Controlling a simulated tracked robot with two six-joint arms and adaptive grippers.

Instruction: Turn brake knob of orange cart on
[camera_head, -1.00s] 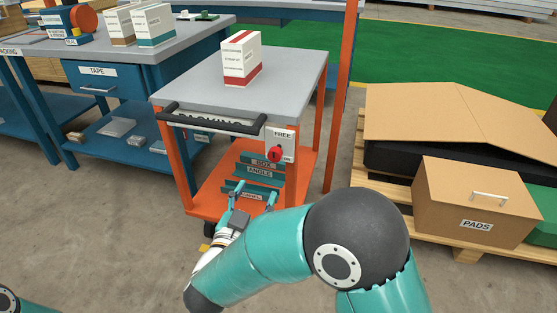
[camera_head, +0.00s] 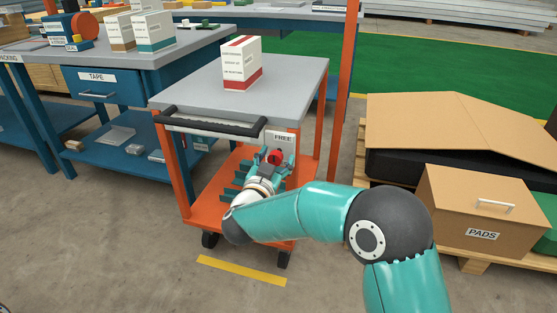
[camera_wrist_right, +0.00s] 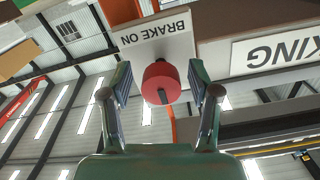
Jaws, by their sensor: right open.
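The orange cart (camera_head: 312,165) has a grey top and a black push handle (camera_head: 212,122). Its red brake knob (camera_head: 274,157) is on a pale plate at the right end of the handle, with "FREE" lettered above it. In the right wrist view the red knob (camera_wrist_right: 161,82) sits between the open fingers of my right gripper (camera_wrist_right: 160,88), with gaps on both sides. "BRAKE ON" reads upside down on the plate (camera_wrist_right: 155,40) there. A dark mark shows on the knob's side away from that lettering. My left gripper is out of view.
A white and red box (camera_head: 240,65) stands on the cart top. A blue workbench (camera_head: 110,90) is close on the left. A pallet with cardboard boxes (camera_head: 480,200) is on the right. A yellow floor strip (camera_head: 240,270) lies in front of the cart.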

